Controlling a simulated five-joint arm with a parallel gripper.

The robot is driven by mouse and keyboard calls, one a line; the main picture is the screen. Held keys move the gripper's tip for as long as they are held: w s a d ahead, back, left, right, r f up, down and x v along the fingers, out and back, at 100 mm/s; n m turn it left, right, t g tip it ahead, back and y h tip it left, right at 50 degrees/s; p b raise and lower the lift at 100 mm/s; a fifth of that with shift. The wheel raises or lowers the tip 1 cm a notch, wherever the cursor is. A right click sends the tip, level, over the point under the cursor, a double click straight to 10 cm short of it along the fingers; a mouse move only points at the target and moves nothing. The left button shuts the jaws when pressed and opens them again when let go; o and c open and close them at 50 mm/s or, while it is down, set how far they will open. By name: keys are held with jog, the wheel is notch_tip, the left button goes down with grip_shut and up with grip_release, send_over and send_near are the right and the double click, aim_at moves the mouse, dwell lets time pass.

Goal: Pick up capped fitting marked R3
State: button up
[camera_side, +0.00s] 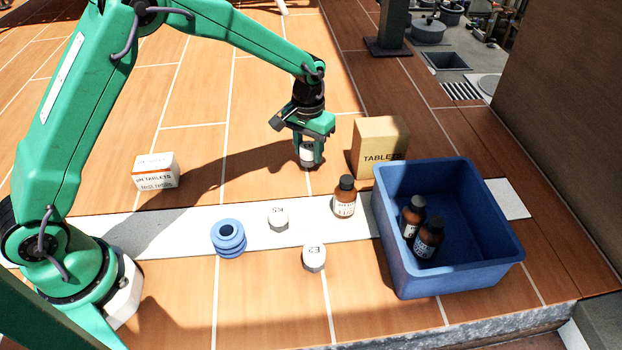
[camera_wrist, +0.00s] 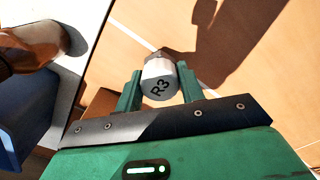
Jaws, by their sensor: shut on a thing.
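The capped fitting marked R3 (camera_wrist: 160,84) is white with dark lettering on its cap. It sits between the two green fingers of my gripper (camera_wrist: 158,88) in the wrist view. In the side view my gripper (camera_side: 307,150) points down and is shut on the R3 fitting (camera_side: 307,153), whose white side shows between the fingers. From these frames I cannot tell whether the fitting touches the tiled floor or hangs just above it.
A tablets carton (camera_side: 380,148) and a brown bottle (camera_side: 345,198) stand right of my gripper. A blue crate (camera_side: 450,275) holds two brown bottles. Other capped fittings, K5 (camera_side: 278,219) and E2 (camera_side: 314,258), a blue ringed part (camera_side: 228,238) and a small box (camera_side: 156,171) stand apart.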

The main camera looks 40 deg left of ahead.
jog(key=r, duration=0.2)
jog(key=shift+s+d+r, duration=0.25)
jog(key=shift+d+r, duration=0.05)
jog(key=shift+d, duration=0.05)
jog(key=s+d+r, duration=0.6)
jog(key=s+d, duration=0.1)
jog(key=d, duration=0.1)
jog(key=shift+s+r, duration=0.15)
